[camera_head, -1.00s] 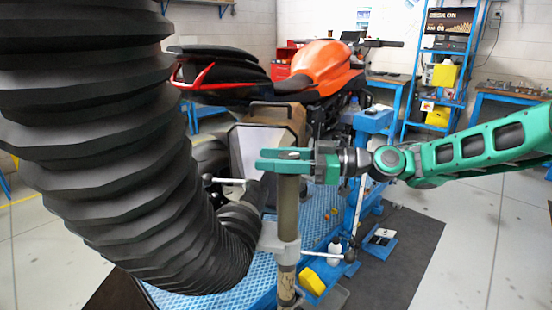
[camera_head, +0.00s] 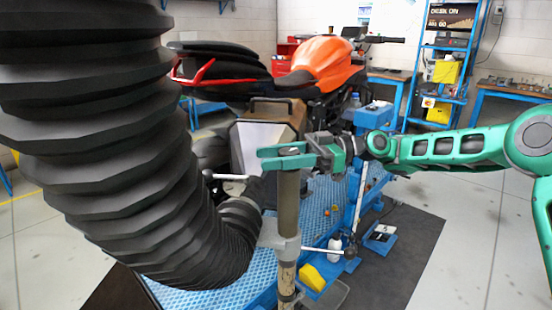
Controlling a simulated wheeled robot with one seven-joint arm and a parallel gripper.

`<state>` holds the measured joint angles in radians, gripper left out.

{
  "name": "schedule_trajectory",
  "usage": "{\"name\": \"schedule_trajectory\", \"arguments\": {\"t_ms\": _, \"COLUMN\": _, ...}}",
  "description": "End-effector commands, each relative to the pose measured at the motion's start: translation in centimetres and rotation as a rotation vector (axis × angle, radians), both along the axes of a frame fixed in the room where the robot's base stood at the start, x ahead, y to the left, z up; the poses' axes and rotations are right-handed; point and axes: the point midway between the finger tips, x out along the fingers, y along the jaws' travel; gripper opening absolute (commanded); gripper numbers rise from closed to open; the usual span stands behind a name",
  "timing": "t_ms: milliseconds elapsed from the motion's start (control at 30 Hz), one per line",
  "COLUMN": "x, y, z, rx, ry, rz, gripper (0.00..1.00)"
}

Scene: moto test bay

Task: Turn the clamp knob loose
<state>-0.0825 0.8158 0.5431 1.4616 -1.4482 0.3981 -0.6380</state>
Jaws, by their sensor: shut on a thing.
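My green gripper (camera_head: 288,158) is shut at the top of an upright brown post (camera_head: 288,205). Its two fingers point left and lie on either side of a small grey piece (camera_head: 292,150) at the post's top, which looks like the clamp knob. The fingers hide most of this knob, so its shape and how tight it is cannot be seen. A grey clamp collar (camera_head: 279,243) sits around the post lower down, apart from my gripper.
A large black ribbed hose (camera_head: 110,150) fills the left, close to the post. An orange motorcycle (camera_head: 320,62) stands behind on a blue lift (camera_head: 215,297). White levers with dark ball ends (camera_head: 350,253) stick out nearby. Open floor (camera_head: 480,260) lies at the right.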

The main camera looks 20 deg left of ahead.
Motion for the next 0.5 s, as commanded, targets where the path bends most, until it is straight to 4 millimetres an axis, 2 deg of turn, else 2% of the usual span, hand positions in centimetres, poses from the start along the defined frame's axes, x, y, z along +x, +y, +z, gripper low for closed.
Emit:
{"name": "schedule_trajectory", "arguments": {"t_ms": 167, "x": 0.27, "y": 0.04, "z": -0.3, "rx": -0.006, "ry": 0.002, "rz": -0.007, "gripper": 0.18}}
{"name": "schedule_trajectory", "arguments": {"t_ms": 200, "x": 0.26, "y": 0.03, "z": -0.29, "rx": -0.006, "ry": 0.002, "rz": -0.007, "gripper": 0.47}}
{"name": "schedule_trajectory", "arguments": {"t_ms": 267, "x": 0.22, "y": 0.05, "z": -0.25, "rx": -0.005, "ry": 0.002, "rz": -0.006, "gripper": 0.59}}
{"name": "schedule_trajectory", "arguments": {"t_ms": 500, "x": 0.07, "y": 0.05, "z": -0.09, "rx": -0.002, "ry": 0.001, "rz": -0.003, "gripper": 0.59}}
